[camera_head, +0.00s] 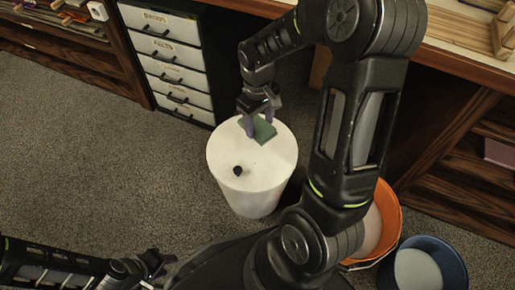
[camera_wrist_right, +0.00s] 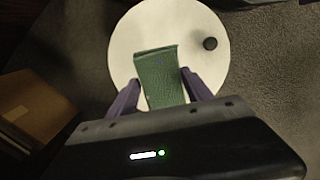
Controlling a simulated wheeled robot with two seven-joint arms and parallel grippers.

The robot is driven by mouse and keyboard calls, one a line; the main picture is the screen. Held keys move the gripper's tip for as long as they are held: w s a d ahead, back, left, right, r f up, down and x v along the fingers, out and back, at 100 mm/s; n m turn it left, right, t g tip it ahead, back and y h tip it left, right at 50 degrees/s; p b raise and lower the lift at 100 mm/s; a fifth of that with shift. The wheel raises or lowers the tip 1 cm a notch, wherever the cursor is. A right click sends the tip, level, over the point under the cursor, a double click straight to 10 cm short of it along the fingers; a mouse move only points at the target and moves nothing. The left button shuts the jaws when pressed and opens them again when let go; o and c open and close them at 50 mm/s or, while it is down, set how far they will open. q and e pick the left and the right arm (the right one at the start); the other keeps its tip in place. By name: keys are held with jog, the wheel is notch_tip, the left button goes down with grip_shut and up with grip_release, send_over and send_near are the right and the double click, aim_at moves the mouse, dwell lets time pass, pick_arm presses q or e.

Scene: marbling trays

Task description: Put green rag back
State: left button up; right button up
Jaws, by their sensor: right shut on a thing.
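The green rag (camera_head: 264,131) is a folded piece held in my right gripper (camera_head: 258,122), over the far part of the white round container's top (camera_head: 222,158). In the right wrist view the rag (camera_wrist_right: 160,72) lies between the two purple fingertips of the gripper (camera_wrist_right: 158,92), with the white top (camera_wrist_right: 190,25) beneath it. I cannot tell whether the rag touches the top. My left gripper (camera_head: 150,268) is low at the bottom left, away from the rag; its fingers are too dark to read.
A small black knob (camera_head: 238,171) sits on the white top. An orange bucket (camera_head: 392,212) and a blue bucket (camera_head: 455,262) stand at the right. A labelled drawer unit (camera_head: 172,55) stands behind. Carpet at the left is clear.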

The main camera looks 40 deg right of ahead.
jog(key=b, duration=0.2)
send_over(260, 149)
notch_tip(260, 149, down, 6)
jog(key=shift+w+f, duration=0.1)
jog(key=shift+w, duration=0.05)
jog(key=shift+f+b, duration=0.95)
jog(key=shift+f, duration=0.95)
jog(key=o, duration=0.8)
jog(key=shift+f, duration=0.1)
jog(key=shift+o, duration=0.2)
